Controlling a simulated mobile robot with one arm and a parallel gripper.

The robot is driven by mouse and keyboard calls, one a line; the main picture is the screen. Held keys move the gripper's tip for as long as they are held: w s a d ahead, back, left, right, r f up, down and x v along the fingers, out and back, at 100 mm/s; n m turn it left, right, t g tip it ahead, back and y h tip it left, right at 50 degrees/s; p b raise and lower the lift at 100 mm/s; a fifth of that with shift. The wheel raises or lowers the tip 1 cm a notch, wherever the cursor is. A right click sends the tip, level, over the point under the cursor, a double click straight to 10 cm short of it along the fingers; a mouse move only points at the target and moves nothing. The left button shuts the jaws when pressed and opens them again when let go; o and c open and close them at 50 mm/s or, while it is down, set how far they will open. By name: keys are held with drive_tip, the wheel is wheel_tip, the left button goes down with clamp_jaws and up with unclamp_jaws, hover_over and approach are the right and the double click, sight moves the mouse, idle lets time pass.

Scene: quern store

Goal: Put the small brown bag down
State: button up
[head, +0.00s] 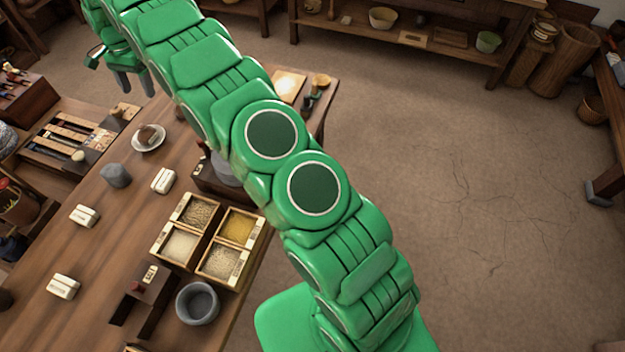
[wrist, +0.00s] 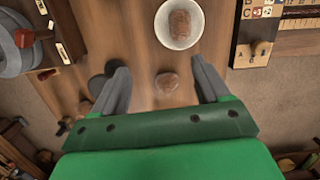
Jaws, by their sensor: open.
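My gripper (head: 134,88) is at the upper left of the head view, over the far end of the wooden table (head: 52,318). In the wrist view its two grey fingers stand wide apart. A small brown rounded thing, seemingly the small brown bag (wrist: 166,83), shows on the tabletop between the fingertips, with a gap on both sides. The gripper hides that spot in the head view. A white dish (head: 148,149) with a brown lump on it stands near; it also shows in the wrist view (wrist: 166,40), just ahead of the fingers.
A lettered board (wrist: 243,48) lies right of the fingers in the wrist view. A grey round stone thing (wrist: 12,58) is at the left. Grain boxes (head: 158,250), a grey bowl (head: 198,303) and several white blocks stand on the table's nearer part, with bare wood between.

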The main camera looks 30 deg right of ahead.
drive_tip(key=s+d+r+n, duration=0.2)
drive_tip(key=s+d+r, duration=0.65)
drive_tip(key=s, duration=0.25)
drive_tip(key=s+d+r+n, duration=0.2)
drive_tip(key=s+d+r, duration=0.65)
drive_tip(key=s, duration=0.25)
drive_tip(key=s+d+f+n, duration=0.1)
drive_tip(key=s+d, duration=0.2)
drive_tip(key=s, duration=0.8)
drive_tip(key=s+d+f+n, duration=0.1)
drive_tip(key=s+d, duration=0.3)
drive_tip(key=s, duration=0.8)
drive_tip(key=s+d+f+n+h, duration=0.1)
drive_tip(key=s+d+f+n, duration=0.1)
drive_tip(key=s, duration=1)
drive_tip(key=shift+s+d+g, duration=0.2)
drive_tip(key=shift+d+g, duration=0.1)
drive_tip(key=shift+d, duration=0.35)
